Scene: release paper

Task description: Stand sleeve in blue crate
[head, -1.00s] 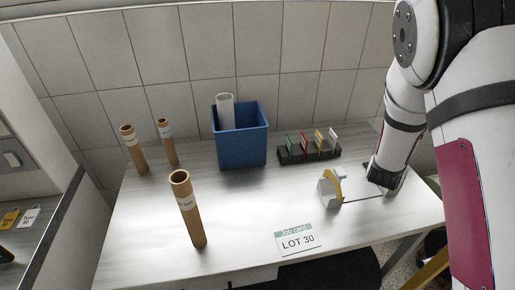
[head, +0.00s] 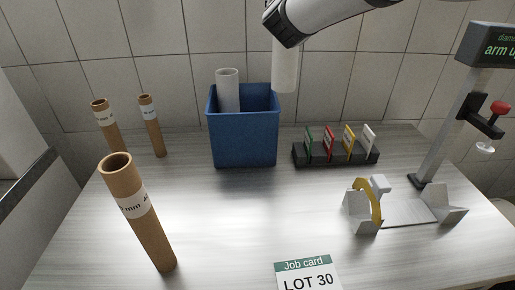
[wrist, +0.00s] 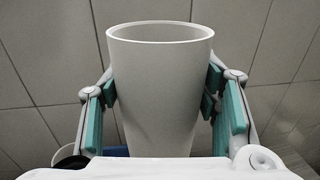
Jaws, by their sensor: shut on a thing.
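My gripper (wrist: 160,105) is shut on a pale grey sleeve (wrist: 158,75), with teal pads on either side of it in the wrist view. In the head view this sleeve (head: 285,66) hangs roughly upright from my arm, at the upper right of the blue crate (head: 244,140). Its lower end shows near the height of the crate's rim; I cannot tell its depth relative to the crate. Another pale sleeve (head: 228,90) stands in the crate's left part. The wrist view shows a bit of blue crate (wrist: 115,151) at the lower left. The crate floor is hidden.
Brown tubes stand at the left: one in front (head: 140,215), two behind (head: 106,125) (head: 151,125). A dark rack (head: 335,154) with coloured cards stands right of the crate. A grey cradle (head: 365,210), a display post (head: 450,130) and a job card (head: 308,275) are also there.

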